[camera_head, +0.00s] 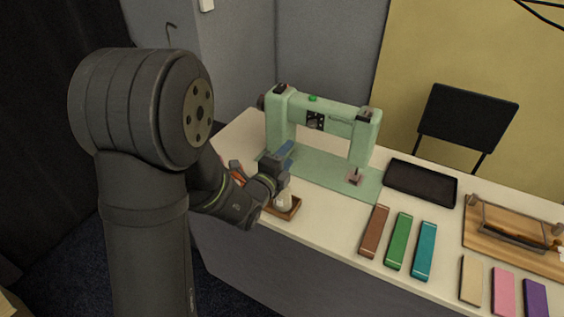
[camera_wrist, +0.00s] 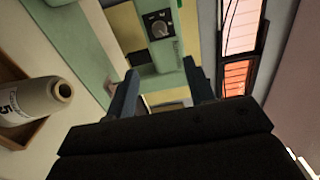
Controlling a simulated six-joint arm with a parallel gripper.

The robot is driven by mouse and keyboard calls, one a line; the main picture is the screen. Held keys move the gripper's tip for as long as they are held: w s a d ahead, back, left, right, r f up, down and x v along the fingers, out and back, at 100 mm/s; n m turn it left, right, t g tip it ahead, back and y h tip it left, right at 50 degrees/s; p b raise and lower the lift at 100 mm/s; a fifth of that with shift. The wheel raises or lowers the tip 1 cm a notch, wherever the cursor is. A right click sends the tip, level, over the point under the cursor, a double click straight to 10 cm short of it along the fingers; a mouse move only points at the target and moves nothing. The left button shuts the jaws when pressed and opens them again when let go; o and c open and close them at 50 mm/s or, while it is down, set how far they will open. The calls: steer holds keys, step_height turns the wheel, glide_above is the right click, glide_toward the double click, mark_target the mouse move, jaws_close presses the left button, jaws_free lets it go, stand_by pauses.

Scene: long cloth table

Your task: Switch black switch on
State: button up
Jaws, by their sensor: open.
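A pale green sewing machine (camera_head: 338,118) stands on its green base (camera_head: 322,176) at the back of the table. A small black panel (camera_head: 315,121) with a round knob is on its front; the panel also shows in the wrist view (camera_wrist: 158,23). A black piece (camera_head: 281,88) sits on its upper left top, and a green button (camera_head: 313,98) sits on top. I cannot tell which black part is the switch or its state. My gripper (camera_head: 284,154) is in front of the machine's left column. In the wrist view, my gripper (camera_wrist: 160,70) is open and empty, with the panel beyond its fingers.
A black tray (camera_head: 420,183) is right of the machine. Several coloured blocks, including a green one (camera_head: 399,240), and a wooden board (camera_head: 500,243) fill the right.

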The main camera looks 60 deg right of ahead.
mark_target(312, 126)
steer(key=shift+a, duration=1.2)
steer(key=d, duration=1.7)
steer(key=shift+d, duration=0.25)
steer(key=shift+a, duration=0.1)
